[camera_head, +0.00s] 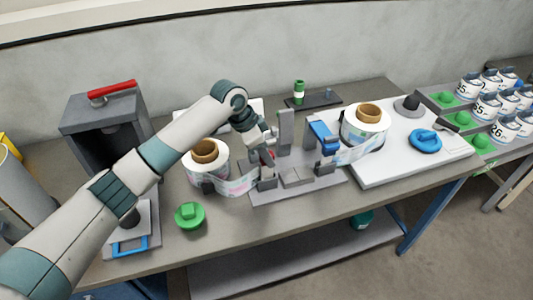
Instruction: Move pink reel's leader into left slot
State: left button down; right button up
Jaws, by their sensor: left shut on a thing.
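The pink reel (206,169), a white roll with a brown core and pink-marked labels, stands left of the grey labeller fixture (297,185). Its leader (238,187) runs right from the reel to the fixture's left side. My left gripper (267,157) is over that left side, shut on the leader's end; the fingertips are small and partly hidden by the fixture and my wrist. I cannot tell whether the leader's end sits in the left slot (267,179). My right gripper is out of view.
A blue-marked reel (366,128) stands right of the fixture on a white board (423,152), its leader reaching the fixture. A blue ring (425,141) lies on the board. Several labelled cans fill the far right.

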pick_arm(q)
jog(key=shift+f+b, duration=0.3)
jog(key=shift+f, duration=0.8)
jog(key=c, duration=1.5)
grip_release()
jog(key=shift+r, duration=0.15)
jog(key=shift+a+r+b, duration=0.25)
jog(key=shift+r+b, duration=0.05)
jog(key=shift+r, duration=0.2)
jog(key=shift+b+v, duration=2.1)
jog(key=shift+v, duration=5.9)
